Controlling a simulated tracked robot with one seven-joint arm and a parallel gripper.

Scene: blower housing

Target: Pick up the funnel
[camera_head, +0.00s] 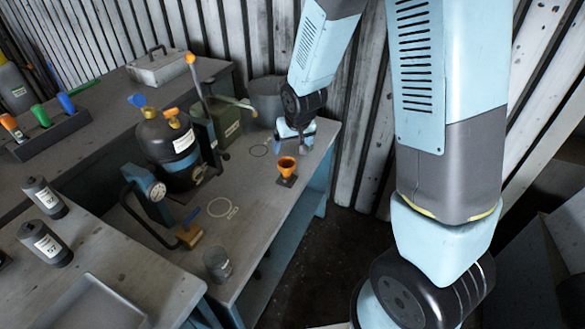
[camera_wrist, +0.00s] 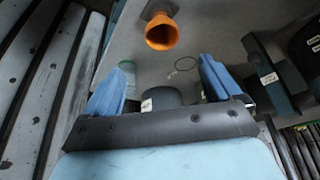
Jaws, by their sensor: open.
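The orange funnel (camera_head: 287,166) stands upright on a small dark square base near the right edge of the workbench in the head view. In the wrist view the orange funnel (camera_wrist: 161,32) shows at the top centre, beyond the fingertips and apart from them. My gripper (camera_head: 296,135) is over the bench's far right end, behind the funnel in the head view. In the wrist view my gripper (camera_wrist: 158,82) has its two blue fingers wide apart, with nothing between them.
A black tank (camera_head: 168,138), a green box (camera_head: 222,120) with a lever, and a grey pot (camera_head: 266,98) stand on the bench (camera_head: 262,200). A glass jar (camera_head: 217,264) stands near its front. A ring lies flat near the funnel. Bench space around the funnel is mostly clear.

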